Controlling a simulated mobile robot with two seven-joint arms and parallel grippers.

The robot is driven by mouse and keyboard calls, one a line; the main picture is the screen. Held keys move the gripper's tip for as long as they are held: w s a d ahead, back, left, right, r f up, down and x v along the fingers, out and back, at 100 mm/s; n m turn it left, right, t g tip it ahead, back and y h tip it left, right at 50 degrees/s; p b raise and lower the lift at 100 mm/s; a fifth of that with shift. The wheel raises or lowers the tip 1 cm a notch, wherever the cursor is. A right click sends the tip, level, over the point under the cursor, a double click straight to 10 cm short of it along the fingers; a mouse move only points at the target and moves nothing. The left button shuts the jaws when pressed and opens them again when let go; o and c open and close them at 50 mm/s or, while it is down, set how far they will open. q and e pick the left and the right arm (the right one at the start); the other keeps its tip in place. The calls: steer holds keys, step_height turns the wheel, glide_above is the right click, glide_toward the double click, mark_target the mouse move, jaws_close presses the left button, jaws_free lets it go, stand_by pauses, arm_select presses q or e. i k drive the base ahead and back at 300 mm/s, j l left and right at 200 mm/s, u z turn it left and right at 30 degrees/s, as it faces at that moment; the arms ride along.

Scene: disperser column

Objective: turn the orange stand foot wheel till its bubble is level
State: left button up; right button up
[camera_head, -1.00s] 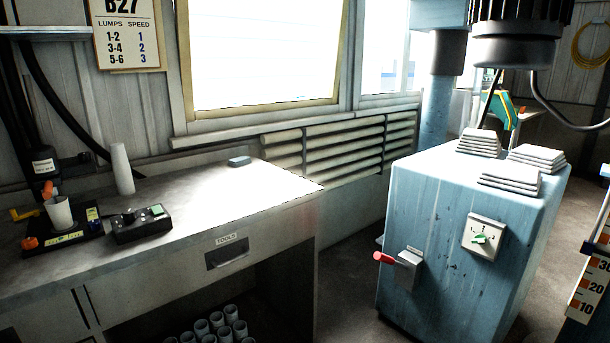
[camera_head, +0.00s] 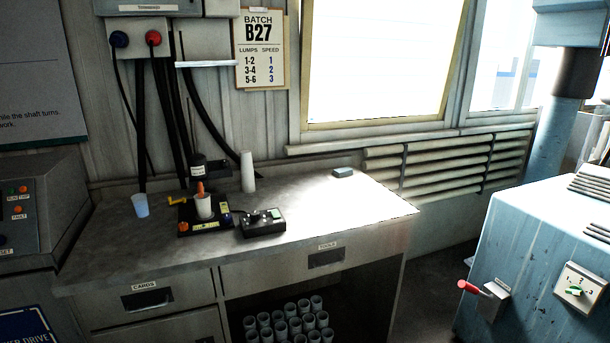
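The small stand (camera_head: 213,226) sits on the grey bench, with a dark base, a white cup (camera_head: 204,206) on it and a dark upright behind. The orange foot wheel (camera_head: 184,227) is at the base's front left corner and looks very small. A yellow-green strip lies along the base's front; the bubble is too small to make out. Neither of my grippers is in view.
A black control box (camera_head: 263,223) stands right of the stand, a bluish cup (camera_head: 140,205) to its left, and a white cup stack (camera_head: 248,172) behind. A blue cabinet (camera_head: 530,240) with a red handle stands further right.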

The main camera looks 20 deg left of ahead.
mark_target(183, 227)
steer(key=u, duration=1.4)
